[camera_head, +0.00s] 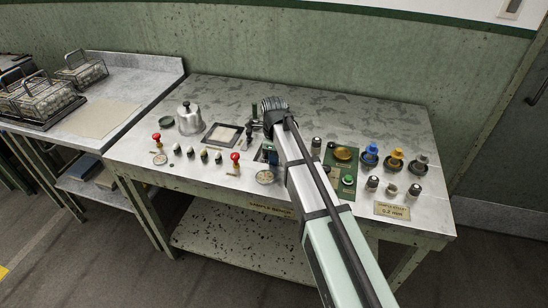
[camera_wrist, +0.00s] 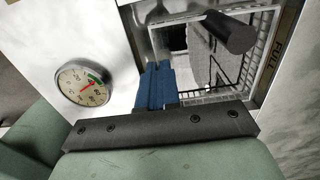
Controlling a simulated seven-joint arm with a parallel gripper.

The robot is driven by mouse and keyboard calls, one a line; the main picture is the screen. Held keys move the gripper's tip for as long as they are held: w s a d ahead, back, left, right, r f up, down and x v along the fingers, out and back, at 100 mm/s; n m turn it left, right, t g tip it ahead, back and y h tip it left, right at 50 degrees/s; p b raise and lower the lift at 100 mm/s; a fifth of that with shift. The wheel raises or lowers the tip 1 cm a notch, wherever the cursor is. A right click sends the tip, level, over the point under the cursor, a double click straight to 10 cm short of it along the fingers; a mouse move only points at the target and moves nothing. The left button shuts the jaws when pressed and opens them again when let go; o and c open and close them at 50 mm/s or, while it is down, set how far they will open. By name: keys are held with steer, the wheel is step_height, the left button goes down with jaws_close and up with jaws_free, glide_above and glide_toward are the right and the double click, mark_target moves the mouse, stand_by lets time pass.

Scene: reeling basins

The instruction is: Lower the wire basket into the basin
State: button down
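In the wrist view a square opening with a pale wire grid (camera_wrist: 206,97) along its edge lies right of my fingers. I cannot tell whether the grid belongs to the basket or the basin. Inside is a grey, textured surface with dark wire lines. My gripper (camera_wrist: 155,85) has blue fingers side by side at the opening's left edge, with no clear gap and nothing visible held between them. A dark cylinder (camera_wrist: 231,33) stands over the opening, apart from the fingers. In the head view my gripper (camera_head: 268,154) is low over the bench, partly hidden by my arm.
A round dial (camera_wrist: 85,84) is left of my fingers. The bench (camera_head: 330,98) also bears a dark-rimmed square (camera_head: 222,135), a metal pot (camera_head: 189,118), red-topped levers and coloured knobs (camera_head: 395,158). Wire baskets (camera_head: 45,98) stand on the left table. The bench's back strip is clear.

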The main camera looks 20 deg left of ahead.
steer(key=c, duration=1.3)
jaws_free()
steer(key=shift+o, duration=0.9)
steer(key=shift+s, duration=0.1)
steer(key=shift+c, duration=0.4)
